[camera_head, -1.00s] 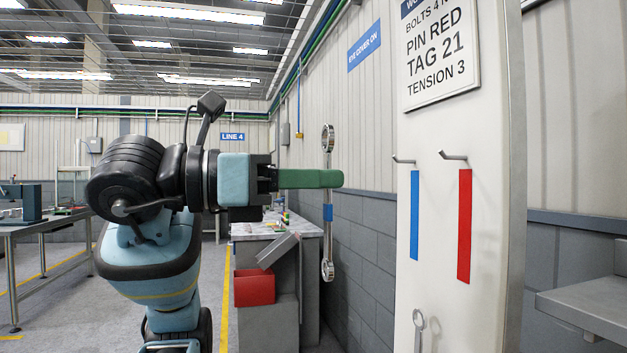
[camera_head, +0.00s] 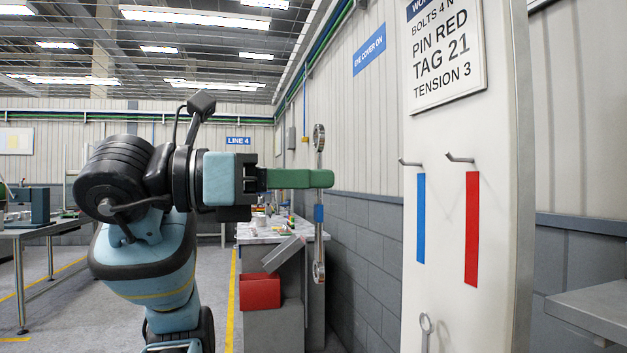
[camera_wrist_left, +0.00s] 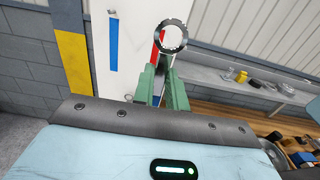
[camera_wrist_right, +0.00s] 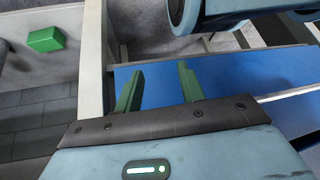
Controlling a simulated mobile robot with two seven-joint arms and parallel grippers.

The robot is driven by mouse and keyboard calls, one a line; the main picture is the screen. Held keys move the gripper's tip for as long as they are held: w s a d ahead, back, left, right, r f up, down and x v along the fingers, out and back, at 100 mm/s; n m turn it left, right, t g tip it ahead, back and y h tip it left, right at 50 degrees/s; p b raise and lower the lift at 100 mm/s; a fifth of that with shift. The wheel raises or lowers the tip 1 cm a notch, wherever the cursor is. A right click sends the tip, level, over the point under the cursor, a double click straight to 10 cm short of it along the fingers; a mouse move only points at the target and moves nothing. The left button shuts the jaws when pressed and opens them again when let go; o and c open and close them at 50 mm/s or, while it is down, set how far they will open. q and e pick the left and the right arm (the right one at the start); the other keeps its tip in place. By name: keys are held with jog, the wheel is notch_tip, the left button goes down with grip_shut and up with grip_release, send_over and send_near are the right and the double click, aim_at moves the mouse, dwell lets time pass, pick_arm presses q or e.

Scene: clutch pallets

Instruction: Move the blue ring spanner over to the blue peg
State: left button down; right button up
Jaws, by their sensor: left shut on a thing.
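The blue ring spanner (camera_head: 319,213), a long steel bar with a ring at each end and a blue band, hangs upright in my left gripper (camera_head: 325,179). The green fingers are shut on its shaft above the band. The left wrist view shows one ring (camera_wrist_left: 171,37) beyond the fingers (camera_wrist_left: 160,85). The blue peg (camera_head: 410,163) is a bare metal hook above a blue strip (camera_head: 421,217) on the white board. It is to the right of the spanner, with a clear gap. My right gripper (camera_wrist_right: 158,84) is open and empty above a blue surface.
A second peg (camera_head: 460,158) is above a red strip (camera_head: 472,228), right beside the blue one. Another ring-ended tool (camera_head: 425,325) shows low on the board (camera_head: 440,300). A red bin (camera_head: 260,291) and a bench stand behind the spanner. A grey shelf (camera_head: 590,310) is at right.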

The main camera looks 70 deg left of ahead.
pick_arm(q)
jog(key=s, duration=0.3)
jog(key=s+b, duration=0.1)
jog(key=s, duration=0.1)
jog(key=shift+a, duration=0.25)
pick_arm(e)
jog(key=shift+f, duration=0.55)
jog(key=shift+a, duration=0.15)
dwell(0.5)
jog(key=shift+s, duration=0.45)
jog(key=shift+w, duration=0.1)
